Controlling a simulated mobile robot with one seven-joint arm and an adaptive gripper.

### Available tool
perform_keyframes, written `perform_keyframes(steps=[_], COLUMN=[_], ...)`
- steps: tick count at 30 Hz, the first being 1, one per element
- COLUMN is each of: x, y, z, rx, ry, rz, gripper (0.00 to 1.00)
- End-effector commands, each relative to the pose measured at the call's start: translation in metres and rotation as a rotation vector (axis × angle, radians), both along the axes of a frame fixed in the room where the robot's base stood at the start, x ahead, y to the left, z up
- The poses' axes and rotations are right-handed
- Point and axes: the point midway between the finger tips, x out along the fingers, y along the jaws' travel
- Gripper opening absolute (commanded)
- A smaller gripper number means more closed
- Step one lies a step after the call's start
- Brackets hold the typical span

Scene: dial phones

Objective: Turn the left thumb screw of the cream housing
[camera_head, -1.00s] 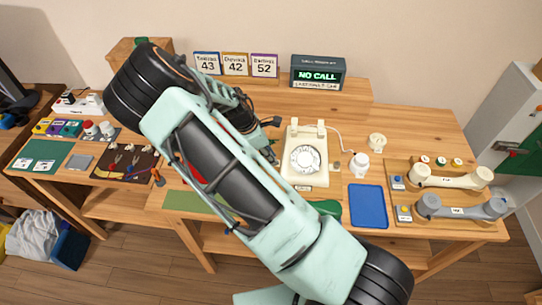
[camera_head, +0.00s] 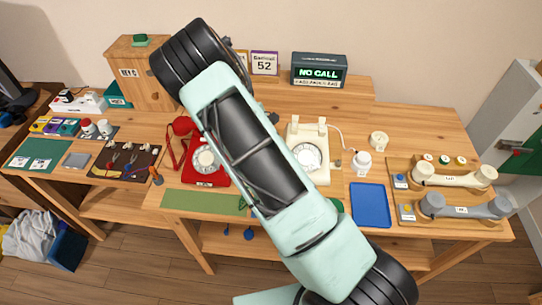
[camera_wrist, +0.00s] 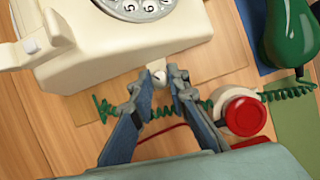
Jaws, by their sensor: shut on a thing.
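The cream housing (camera_head: 322,172) is a dial phone body on the wooden table, partly covered by my arm in the head view. It fills the top of the wrist view (camera_wrist: 120,52), with part of its dial showing. The small pale left thumb screw (camera_wrist: 158,78) sticks out of its side there. My gripper (camera_wrist: 160,82) has both fingertips at this screw, one on each side, and is shut on it. The fingertips cover part of the screw, so its turn angle is unclear. In the head view my arm hides the gripper and this screw. Another small knob (camera_head: 338,163) shows on the housing's right side.
A red dial phone (camera_head: 206,163) stands left of the housing. In the wrist view a red-topped round part (camera_wrist: 243,115), a green coiled cord (camera_wrist: 165,110) and a green handset (camera_wrist: 292,35) lie close to my fingers. A blue mat (camera_head: 370,205) lies right.

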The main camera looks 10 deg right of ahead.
Motion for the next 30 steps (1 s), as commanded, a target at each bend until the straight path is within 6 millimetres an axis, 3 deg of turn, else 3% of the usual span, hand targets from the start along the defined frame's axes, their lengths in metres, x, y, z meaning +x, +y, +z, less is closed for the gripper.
perform_keyframes(steps=[15, 30], x=[0.0022, 0.0020], y=[-0.0020, -0.0015], z=[-0.0009, 0.0002], rx=[0.001, 0.002], ry=[-0.001, 0.000], rz=[-0.373, -0.461], gripper=[0.00, 0.00])
